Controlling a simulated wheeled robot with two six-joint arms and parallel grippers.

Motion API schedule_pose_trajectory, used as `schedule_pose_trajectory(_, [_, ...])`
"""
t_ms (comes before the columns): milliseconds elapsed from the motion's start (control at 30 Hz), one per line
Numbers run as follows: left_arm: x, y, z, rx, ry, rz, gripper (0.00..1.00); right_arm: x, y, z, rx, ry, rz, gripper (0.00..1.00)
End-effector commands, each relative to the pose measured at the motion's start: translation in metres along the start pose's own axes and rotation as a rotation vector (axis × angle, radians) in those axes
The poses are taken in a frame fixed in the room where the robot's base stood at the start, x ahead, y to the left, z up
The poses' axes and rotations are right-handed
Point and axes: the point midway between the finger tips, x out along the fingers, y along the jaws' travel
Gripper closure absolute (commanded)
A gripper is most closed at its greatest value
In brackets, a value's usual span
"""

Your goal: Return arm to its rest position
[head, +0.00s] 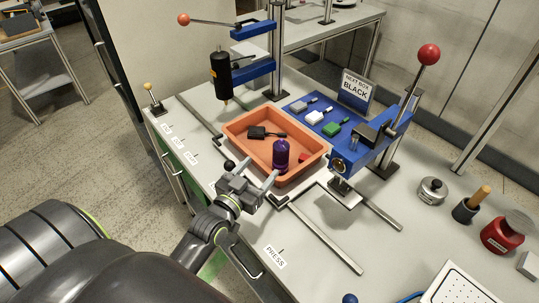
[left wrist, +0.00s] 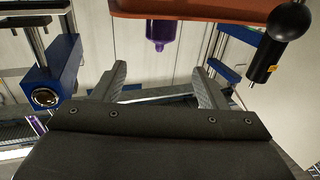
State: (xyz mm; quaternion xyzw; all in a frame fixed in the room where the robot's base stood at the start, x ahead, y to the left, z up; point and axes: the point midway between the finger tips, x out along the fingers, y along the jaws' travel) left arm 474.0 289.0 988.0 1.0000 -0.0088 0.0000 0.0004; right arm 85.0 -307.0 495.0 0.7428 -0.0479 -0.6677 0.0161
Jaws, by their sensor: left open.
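My left gripper (head: 257,173) is open and empty, just in front of the near wall of an orange tray (head: 238,151). In the left wrist view its two fingers (left wrist: 160,85) stand apart with nothing between them. The tray sits on the bench between two blue machine stations. A purple bottle (head: 281,155) stands in the tray near its front right, apart from my fingers. It also shows in the left wrist view (left wrist: 161,28). A dark piece (head: 257,132) and a small red piece (head: 303,157) lie in the tray. My right gripper is not in view.
A black ball knob (head: 229,164) is close beside my left gripper. A black spindle (head: 221,76) hangs at the back left, and a red-knobbed lever press (head: 382,129) stands right. Several coloured parts lie on a blue plate (head: 300,108). Metal rails cross the bench.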

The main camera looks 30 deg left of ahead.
Motion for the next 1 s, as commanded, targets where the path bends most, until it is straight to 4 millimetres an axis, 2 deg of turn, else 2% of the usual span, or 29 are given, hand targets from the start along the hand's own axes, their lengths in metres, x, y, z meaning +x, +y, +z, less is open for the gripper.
schedule_pose_trajectory(267, [-0.001, 0.001, 0.002, 0.002, -0.016, 0.002, 0.34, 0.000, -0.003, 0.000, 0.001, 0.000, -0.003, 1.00])
schedule_pose_trajectory(467, [-0.019, 0.005, 0.021, 0.019, -0.174, 0.012, 0.34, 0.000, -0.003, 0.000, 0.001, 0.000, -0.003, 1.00])
schedule_pose_trajectory(767, [-0.078, 0.006, 0.063, 0.056, -0.559, -0.003, 0.34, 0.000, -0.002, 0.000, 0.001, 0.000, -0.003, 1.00])
schedule_pose_trajectory(1000, [-0.142, -0.001, 0.083, 0.073, -0.864, -0.056, 0.34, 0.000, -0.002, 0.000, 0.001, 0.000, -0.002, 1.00])
